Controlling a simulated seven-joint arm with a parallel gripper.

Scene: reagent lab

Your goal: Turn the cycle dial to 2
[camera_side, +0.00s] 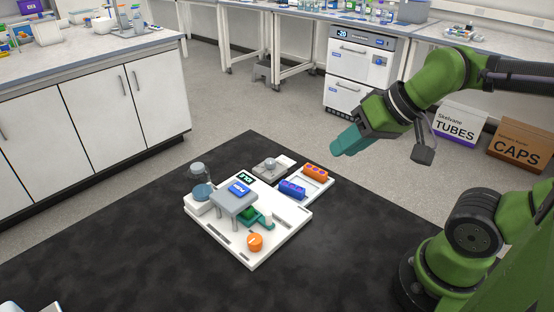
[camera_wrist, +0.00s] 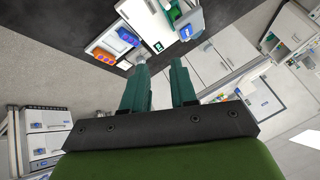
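An orange round dial (camera_side: 254,242) with a pale mark sits at the front corner of a white board (camera_side: 241,262); its setting is too small to read. A grey device with a blue label (camera_side: 240,190) and a small dark display (camera_side: 246,178) with green characters stand on the same board. My gripper (camera_side: 345,146) hangs in the air above and to the right of the board, well apart from the dial. In the wrist view its two teal fingers (camera_wrist: 159,78) are spread with nothing between them, so it is open. The orange dial is not visible in the wrist view.
A white tray (camera_side: 325,184) holds an orange rack (camera_side: 315,172) and a blue-purple rack (camera_side: 292,189) behind the board. A glass vessel (camera_side: 197,170) rises at the board's left, and a small grey device (camera_side: 270,166) stands behind. The black mat (camera_side: 150,255) is bare in front.

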